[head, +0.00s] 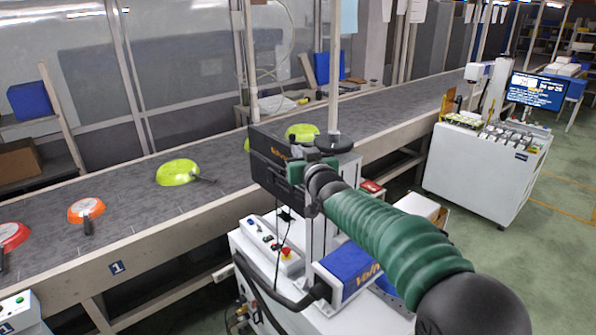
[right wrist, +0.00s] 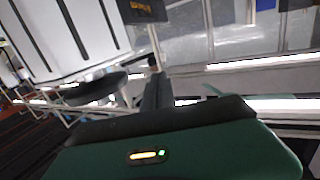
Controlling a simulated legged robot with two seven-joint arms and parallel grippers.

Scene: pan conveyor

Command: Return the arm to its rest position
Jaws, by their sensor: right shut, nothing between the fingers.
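My right arm (head: 400,235) comes in from the lower right in the head view, in a green sleeve. My right gripper (head: 297,172) is in front of a black panel above the white machine; it is shut and empty. Its fingertips are hard to make out. In the right wrist view the green gripper body (right wrist: 165,150) fills the bottom, with nothing held. My left gripper is not in view.
The grey conveyor (head: 130,230) carries an orange pan (head: 86,210), a red pan (head: 12,236) and a lime pan (head: 178,172). Another lime pan (head: 302,131) lies behind the black panel (head: 268,160). A white cabinet (head: 480,175) stands right, with open floor beside it.

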